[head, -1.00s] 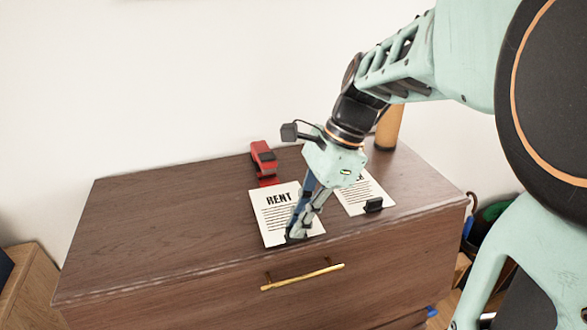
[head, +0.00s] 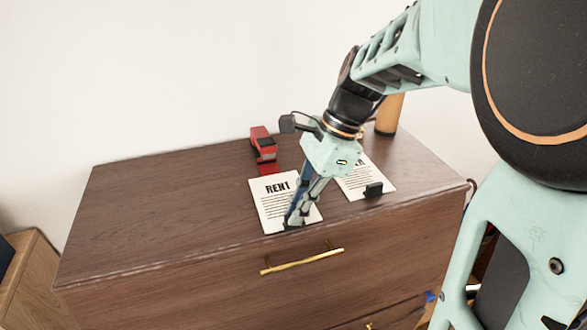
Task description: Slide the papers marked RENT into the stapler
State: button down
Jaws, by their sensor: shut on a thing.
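The white papers marked RENT (head: 270,204) lie flat on the brown dresser top. Their far edge is right at the near end of the red stapler (head: 263,146); I cannot tell whether it is between the jaws. The stapler stands behind the papers, towards the wall. My gripper (head: 293,222) reaches down at the near right part of the RENT papers, shut on them at a dark piece by their near edge. The fingers hide this piece and some of the printed lines.
A second sheet (head: 356,181) with a black clip (head: 373,190) lies to the right, partly behind my gripper. A tan cylinder (head: 389,114) stands at the back right. The left of the dresser top (head: 150,215) is clear. A brass handle (head: 302,261) is on the drawer front.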

jog(key=shift+w, duration=0.15)
jog(key=shift+w+a+p, duration=0.3)
jog(key=shift+w+p, duration=0.2)
jog(key=shift+w, duration=0.25)
jog(key=shift+w+a, duration=0.1)
jog(key=shift+w, duration=0.25)
dwell(0.3)
jog(key=shift+w+a+p, duration=0.15)
jog(key=shift+w+p, duration=0.3)
jog(key=shift+w+r, duration=0.1)
jog(key=shift+w, duration=0.15)
jog(key=shift+w+a+p, duration=0.15)
jog(key=shift+w+p, duration=0.25)
jog(key=shift+p, duration=0.05)
jog(key=shift+w+p, duration=0.2)
jog(key=shift+p, duration=0.1)
dwell(0.4)
jog(key=shift+f, duration=0.3)
dwell(0.5)
